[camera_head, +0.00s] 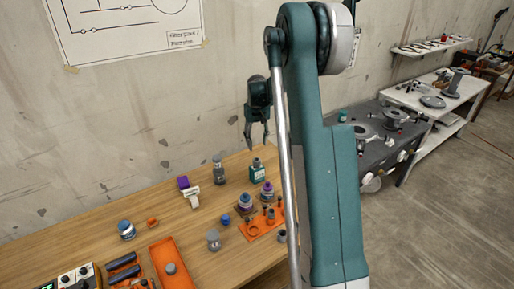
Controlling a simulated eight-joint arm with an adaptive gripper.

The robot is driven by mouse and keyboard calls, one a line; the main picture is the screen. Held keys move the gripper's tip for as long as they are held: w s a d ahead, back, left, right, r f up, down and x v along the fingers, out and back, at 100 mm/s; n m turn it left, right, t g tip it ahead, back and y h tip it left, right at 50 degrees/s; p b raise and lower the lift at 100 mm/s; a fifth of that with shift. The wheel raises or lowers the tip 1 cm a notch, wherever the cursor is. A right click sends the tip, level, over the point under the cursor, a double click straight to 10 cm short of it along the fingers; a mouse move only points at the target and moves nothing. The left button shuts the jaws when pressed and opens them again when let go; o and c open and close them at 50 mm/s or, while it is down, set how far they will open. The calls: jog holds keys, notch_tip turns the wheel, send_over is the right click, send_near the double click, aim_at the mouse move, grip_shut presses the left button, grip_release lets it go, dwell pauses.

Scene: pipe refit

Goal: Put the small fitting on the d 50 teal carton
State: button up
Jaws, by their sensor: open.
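A small teal carton-like block (257,174) with a pale label stands near the back of the wooden table. A small grey piece shows at its top; I cannot tell whether it is a separate fitting or part of it. My gripper (257,143) hangs above this block, fingers pointing down, open with nothing between them. Grey fittings stand on the table: a taller one (219,170) left of the teal block and a shorter one (213,240) nearer the front. A small dark grey one (282,236) is by the orange plate. I cannot tell which is the small fitting; the label is unreadable.
An orange plate (254,231) holds several small parts, with purple-and-grey (267,190) and blue (225,219) pieces nearby. A white-and-purple tool (190,192), a blue-and-grey jar (126,230) and an orange tray (165,251) lie left. The wall is close behind. Bare wood shows at far left.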

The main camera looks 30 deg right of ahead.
jog(key=shift+r, duration=0.25)
dwell(0.5)
jog(key=s+a+r+n+t, duration=0.1)
jog(key=s+a+r+t, duration=0.1)
jog(key=s+a+r, duration=0.8)
jog(key=s+a+r+t, duration=0.1)
jog(key=s+a+r, duration=0.6)
jog(key=a+r, duration=0.4)
jog(key=s+a+f+t, duration=0.1)
jog(key=s+a, duration=0.4)
jog(key=s, duration=0.3)
jog(key=s+a+f+n+t, duration=0.1)
jog(key=s+a, duration=0.4)
jog(key=s, duration=0.3)
jog(key=s+a+f+n+t, duration=0.1)
jog(key=s+a+t, duration=0.1)
jog(key=s+a, duration=0.4)
jog(key=s, duration=0.3)
jog(key=shift+f, duration=0.15)
